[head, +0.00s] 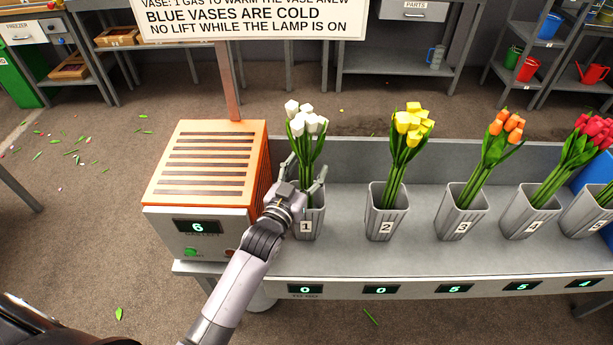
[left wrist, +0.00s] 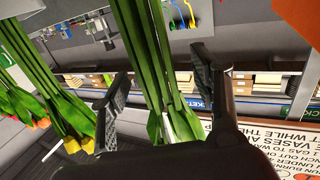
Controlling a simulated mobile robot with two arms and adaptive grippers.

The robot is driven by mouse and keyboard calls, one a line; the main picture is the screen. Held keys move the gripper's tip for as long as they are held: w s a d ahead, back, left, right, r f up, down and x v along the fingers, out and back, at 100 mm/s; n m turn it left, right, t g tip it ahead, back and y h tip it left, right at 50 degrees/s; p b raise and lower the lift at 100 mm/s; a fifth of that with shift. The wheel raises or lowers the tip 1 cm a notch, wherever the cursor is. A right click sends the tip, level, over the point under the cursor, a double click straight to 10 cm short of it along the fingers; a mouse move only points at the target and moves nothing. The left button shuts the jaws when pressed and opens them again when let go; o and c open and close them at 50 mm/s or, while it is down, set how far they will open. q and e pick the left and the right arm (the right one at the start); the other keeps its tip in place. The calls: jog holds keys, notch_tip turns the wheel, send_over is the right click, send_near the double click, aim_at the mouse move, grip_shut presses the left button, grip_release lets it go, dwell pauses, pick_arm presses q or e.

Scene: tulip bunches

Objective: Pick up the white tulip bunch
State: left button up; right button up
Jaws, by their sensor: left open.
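The white tulip bunch (head: 307,124) stands upright in the grey vase marked 1 (head: 312,226), white heads up, green stems going down into the vase. My left gripper (head: 303,168) is at the stems just above the vase rim, one finger on each side. In the left wrist view the green stems (left wrist: 150,50) pass between the two open fingers of my left gripper (left wrist: 160,78), with gaps beside them. The white heads are not clearly seen in that view. My right gripper is not in view.
An orange slatted heater box (head: 205,165) with a display reading 6 stands left of vase 1. Yellow tulips (head: 411,124) stand in vase 2 to the right, then orange tulips (head: 503,130) and red tulips (head: 588,140).

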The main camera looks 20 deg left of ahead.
pick_arm(q)
jog(key=shift+r, duration=0.1)
grip_shut()
dwell(0.8)
